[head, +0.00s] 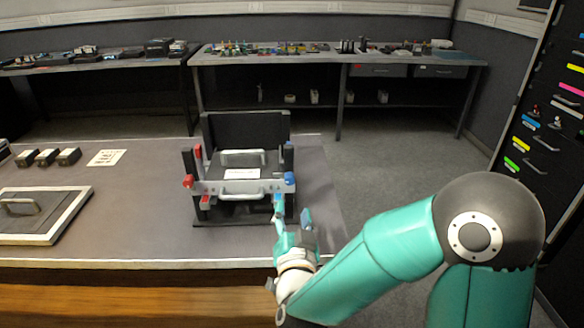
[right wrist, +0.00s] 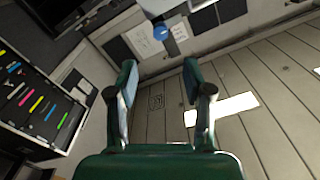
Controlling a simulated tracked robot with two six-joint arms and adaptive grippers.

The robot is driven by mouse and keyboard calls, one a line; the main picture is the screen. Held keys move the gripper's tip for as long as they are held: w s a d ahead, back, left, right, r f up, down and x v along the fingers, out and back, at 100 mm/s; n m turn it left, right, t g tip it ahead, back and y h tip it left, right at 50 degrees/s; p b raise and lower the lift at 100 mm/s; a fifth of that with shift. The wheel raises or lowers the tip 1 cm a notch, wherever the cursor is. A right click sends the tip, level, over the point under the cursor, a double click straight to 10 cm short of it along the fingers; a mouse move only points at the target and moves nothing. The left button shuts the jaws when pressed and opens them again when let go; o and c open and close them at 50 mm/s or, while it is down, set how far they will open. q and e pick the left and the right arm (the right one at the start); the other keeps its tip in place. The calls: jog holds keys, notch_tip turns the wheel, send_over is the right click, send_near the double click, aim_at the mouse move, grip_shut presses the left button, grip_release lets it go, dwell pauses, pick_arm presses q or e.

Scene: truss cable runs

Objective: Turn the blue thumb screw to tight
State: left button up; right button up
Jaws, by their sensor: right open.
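The blue thumb screw (head: 289,178) sits at the right end of the light front bar (head: 215,187) of a dark fixture on the bench. It also shows in the right wrist view (right wrist: 160,31), at the top, beyond the fingers. My right gripper (head: 292,211) is just in front of and below the blue screw, pointing up toward it. In the right wrist view its two fingers (right wrist: 158,80) are apart with nothing between them. The gripper does not touch the screw as far as I can see. My left gripper is not in view.
A red screw (head: 188,181) sits at the bar's left end. Handles (head: 242,194) stand on the fixture. A framed panel with a handle (head: 72,229), small dark blocks (head: 45,157) and a printed card (head: 106,158) lie on the bench (head: 140,220) to the left.

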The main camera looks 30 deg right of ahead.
aim_at(291, 182)
jog(key=p+x, duration=0.2)
jog(key=x, duration=0.9)
jog(key=shift+w+f+p, duration=0.1)
jog(key=shift+w+p, duration=0.05)
jog(key=shift+p, duration=0.25)
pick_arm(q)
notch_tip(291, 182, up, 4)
pick_arm(e)
grip_shut()
jog(key=shift+d, duration=0.15)
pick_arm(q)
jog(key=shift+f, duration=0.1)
